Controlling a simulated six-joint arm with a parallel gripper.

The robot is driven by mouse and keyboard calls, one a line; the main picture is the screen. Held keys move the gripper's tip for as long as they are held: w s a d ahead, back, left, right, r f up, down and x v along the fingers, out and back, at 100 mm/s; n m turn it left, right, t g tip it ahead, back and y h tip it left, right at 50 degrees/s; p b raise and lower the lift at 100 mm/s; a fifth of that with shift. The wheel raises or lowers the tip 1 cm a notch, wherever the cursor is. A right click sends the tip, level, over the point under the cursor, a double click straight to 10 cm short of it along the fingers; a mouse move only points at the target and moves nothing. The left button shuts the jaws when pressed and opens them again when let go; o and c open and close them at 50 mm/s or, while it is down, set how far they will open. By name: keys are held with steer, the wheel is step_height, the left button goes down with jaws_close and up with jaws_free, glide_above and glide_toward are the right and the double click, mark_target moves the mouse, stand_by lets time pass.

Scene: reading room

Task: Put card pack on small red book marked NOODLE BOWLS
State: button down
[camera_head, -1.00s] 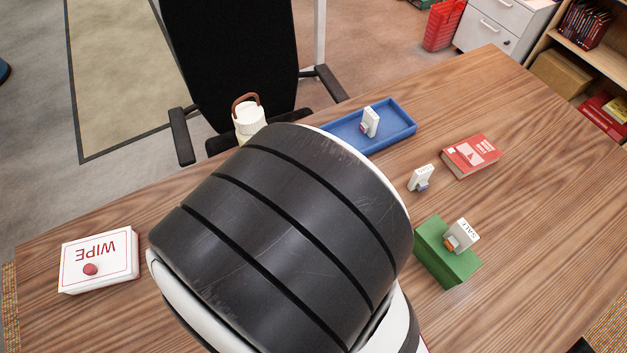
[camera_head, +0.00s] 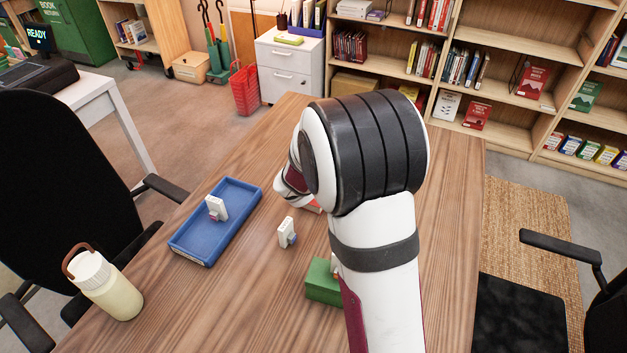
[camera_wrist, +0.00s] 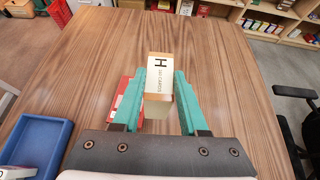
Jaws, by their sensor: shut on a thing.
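My gripper (camera_wrist: 158,92) has teal fingers shut on the sides of a cream card pack (camera_wrist: 160,74) in the wrist view. The pack has a tan end and dark print with a large H and the word CARDS. A red book (camera_wrist: 122,96) lies on the table below, beside and partly behind the left finger. The pack appears above the table, and its exact height is unclear. In the head view my arm hides the gripper and pack, and only a sliver of the red book (camera_head: 313,207) shows. The book's title is not readable.
A blue tray (camera_head: 189,253) with a white tagged item (camera_head: 216,208) lies left on the table (camera_head: 228,303). A small white tagged item (camera_head: 287,232) and a green box (camera_head: 321,283) stand nearer. A cream bottle (camera_head: 108,288) stands at the left edge. The far tabletop is clear.

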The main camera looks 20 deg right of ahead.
steer(key=d, duration=0.6)
steer(key=shift+w+a+f, duration=1.3)
steer(key=shift+a+f, duration=0.05)
steer(key=shift+f, duration=0.4)
steer(key=shift+w+a+f, duration=1.25)
steer(key=shift+a+f, duration=0.05)
steer(key=shift+f, duration=0.4)
steer(key=shift+w+a+f, duration=1.3)
steer(key=shift+a+f, duration=0.05)
steer(key=shift+f, duration=0.4)
steer(key=shift+f, duration=0.15)
steer(key=shift+c, duration=2.2)
jaws_free()
